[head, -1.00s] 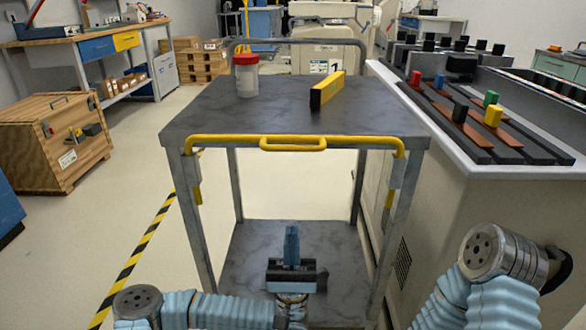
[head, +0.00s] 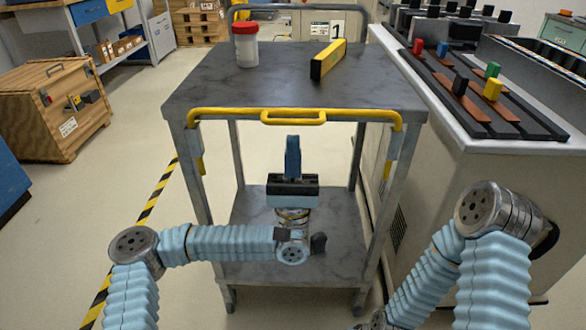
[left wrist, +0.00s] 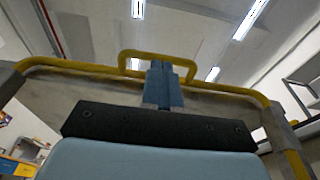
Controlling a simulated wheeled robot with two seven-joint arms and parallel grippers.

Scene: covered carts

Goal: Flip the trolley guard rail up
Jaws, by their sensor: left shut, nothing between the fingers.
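The grey trolley (head: 270,85) stands in front of me. Its yellow guard rail (head: 225,113) runs along the near edge of the top, with a raised handle loop (head: 293,120) in the middle. My left gripper (head: 292,142) is shut and empty, pointing up just below the handle loop, apparently apart from it. In the left wrist view, the shut fingers (left wrist: 162,72) point up towards the rail's loop (left wrist: 135,53) and overlap its lower part. My right arm shows at the right, but its fingers are not visible.
A red-lidded jar (head: 246,48) and a yellow level (head: 328,60) stand on the trolley top. A bench with coloured blocks (head: 490,90) is close on the right. A wooden crate (head: 50,110) stands at the left, with open floor between it and the trolley.

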